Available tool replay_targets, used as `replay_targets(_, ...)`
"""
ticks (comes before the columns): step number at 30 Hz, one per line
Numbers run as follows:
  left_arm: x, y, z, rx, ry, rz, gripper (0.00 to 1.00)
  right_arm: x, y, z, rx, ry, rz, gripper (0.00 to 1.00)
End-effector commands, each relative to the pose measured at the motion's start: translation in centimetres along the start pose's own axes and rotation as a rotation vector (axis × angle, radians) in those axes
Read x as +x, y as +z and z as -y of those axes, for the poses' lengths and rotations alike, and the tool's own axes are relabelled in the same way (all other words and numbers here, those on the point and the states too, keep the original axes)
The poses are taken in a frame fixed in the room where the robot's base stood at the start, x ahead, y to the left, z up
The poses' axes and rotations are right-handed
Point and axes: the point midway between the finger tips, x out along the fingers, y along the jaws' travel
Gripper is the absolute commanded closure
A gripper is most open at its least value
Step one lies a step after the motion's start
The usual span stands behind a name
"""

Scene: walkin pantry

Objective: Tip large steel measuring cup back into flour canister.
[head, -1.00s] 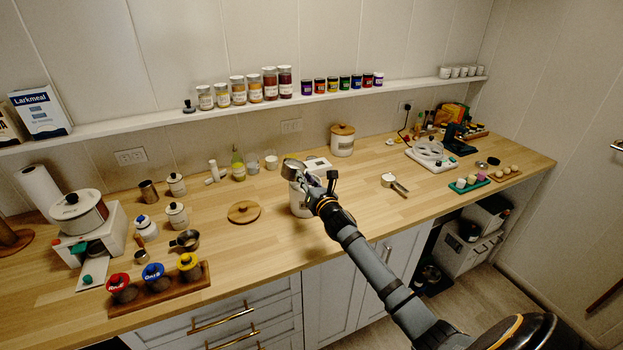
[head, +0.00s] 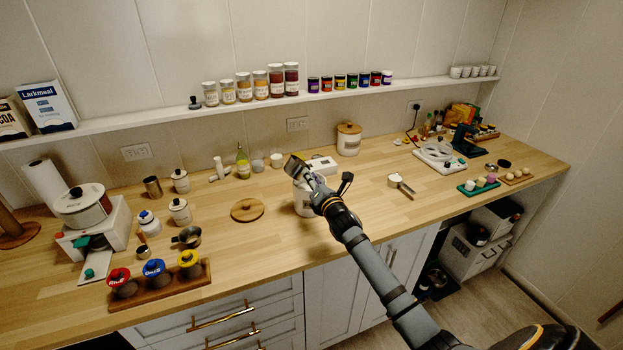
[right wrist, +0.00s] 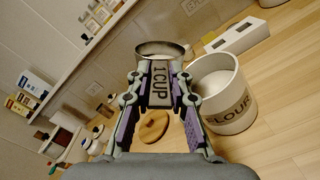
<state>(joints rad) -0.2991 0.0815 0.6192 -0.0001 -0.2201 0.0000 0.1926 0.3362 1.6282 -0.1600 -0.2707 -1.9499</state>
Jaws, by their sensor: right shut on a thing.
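My right gripper (right wrist: 160,92) is shut on the handle, marked "1 CUP", of a large steel measuring cup (right wrist: 163,47). The cup also shows in the head view (head: 294,165), above the rim of the flour canister and toward its left. Pale material shows inside the cup in the right wrist view. The white flour canister (right wrist: 226,100) stands open on the counter, with pale contents. In the head view the canister (head: 303,208) is partly hidden behind my gripper (head: 314,187). My left gripper is not in view.
A round wooden lid (head: 247,210) lies on the counter left of the canister. A lidded canister (head: 348,139) and a white box (head: 320,165) stand behind.

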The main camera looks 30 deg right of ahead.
Motion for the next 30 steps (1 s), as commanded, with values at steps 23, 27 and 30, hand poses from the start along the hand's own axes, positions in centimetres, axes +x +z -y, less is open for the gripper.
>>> replay_targets(23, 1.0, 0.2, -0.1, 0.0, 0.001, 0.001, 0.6, 0.0, 0.3, 1.3, 0.394, -0.002, 0.001, 1.0)
replay_targets(27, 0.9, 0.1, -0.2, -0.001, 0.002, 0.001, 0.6, 0.0, 0.3, 1.3, 0.395, -0.002, 0.001, 1.0)
replay_targets(30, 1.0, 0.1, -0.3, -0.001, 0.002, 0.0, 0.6, 0.0, 0.3, 1.3, 0.403, -0.002, 0.001, 1.0)
